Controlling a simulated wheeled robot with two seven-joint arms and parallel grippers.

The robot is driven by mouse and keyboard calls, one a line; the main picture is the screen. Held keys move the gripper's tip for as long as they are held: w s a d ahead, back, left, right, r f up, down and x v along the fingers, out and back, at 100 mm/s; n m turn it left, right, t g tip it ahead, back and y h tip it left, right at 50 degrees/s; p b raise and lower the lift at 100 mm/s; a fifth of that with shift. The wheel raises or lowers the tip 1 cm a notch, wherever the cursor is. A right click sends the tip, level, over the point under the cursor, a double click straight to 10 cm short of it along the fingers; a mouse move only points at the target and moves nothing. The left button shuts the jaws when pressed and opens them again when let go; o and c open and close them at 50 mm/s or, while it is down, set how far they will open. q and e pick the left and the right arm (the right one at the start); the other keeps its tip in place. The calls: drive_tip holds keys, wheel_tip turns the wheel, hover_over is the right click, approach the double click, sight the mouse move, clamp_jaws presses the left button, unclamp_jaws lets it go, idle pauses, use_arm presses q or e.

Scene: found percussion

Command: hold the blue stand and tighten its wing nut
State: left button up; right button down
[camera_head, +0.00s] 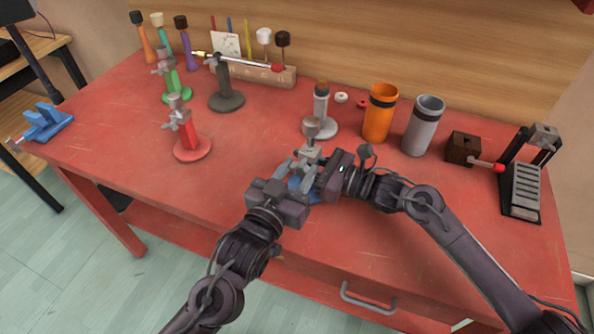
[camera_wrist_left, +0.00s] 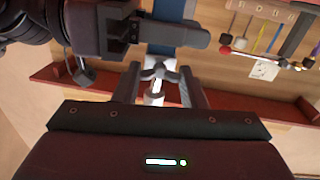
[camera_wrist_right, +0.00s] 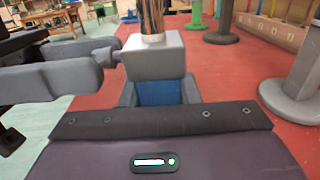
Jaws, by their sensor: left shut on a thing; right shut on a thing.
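The blue stand (camera_head: 296,184) is at the table's front middle, mostly hidden by my grippers. Its blue post shows in the right wrist view (camera_wrist_right: 158,92), with a grey clamp head (camera_wrist_right: 153,55) on top. My right gripper (camera_wrist_right: 158,98) is shut on the blue post, just below the clamp head. The grey wing nut (camera_wrist_left: 158,76) sticks out from the side of the clamp. My left gripper (camera_wrist_left: 158,88) is shut on the wing nut, with a finger on each side.
A red stand (camera_head: 187,138) is to the left, with green (camera_head: 176,88) and dark (camera_head: 225,92) stands behind. A grey stand (camera_head: 321,110), an orange cup (camera_head: 380,115) and a grey cup (camera_head: 423,128) are close behind my grippers.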

use_arm(q)
drive_tip(key=o, duration=1)
drive_tip(key=shift+s, duration=0.15)
drive_tip(key=v, duration=1.1)
drive_tip(key=shift+s+a, duration=0.25)
drive_tip(key=shift+s, duration=0.1)
use_arm(e)
drive_tip(key=c, duration=1)
unclamp_jaws()
